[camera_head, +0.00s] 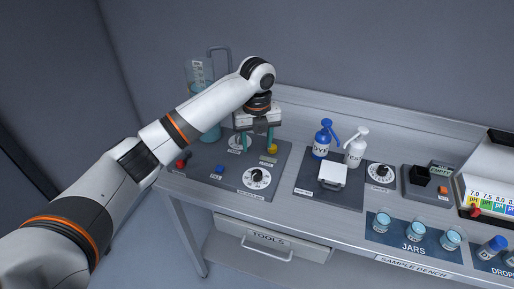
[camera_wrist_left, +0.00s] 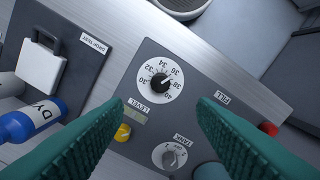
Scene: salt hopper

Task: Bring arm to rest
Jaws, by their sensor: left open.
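My left arm reaches in from the left in the head view. Its gripper (camera_head: 257,141) points down over the grey control panel (camera_head: 232,196), jaws apart, with nothing seen between them. In the left wrist view, the two green fingers (camera_wrist_left: 162,106) stand wide apart above the panel. The large white dial (camera_wrist_left: 160,82) with a black knob shows beyond the fingertips and looks clear of them. A level display and a yellow knob (camera_wrist_left: 123,132) lie near one fingertip, and a smaller dial (camera_wrist_left: 170,156) lies between the fingers. My right gripper is not in view.
A clear tank (camera_head: 199,78) of bluish liquid stands behind the arm. Jars (camera_head: 381,221) stand farther right. The floor before the bench's left end looks clear.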

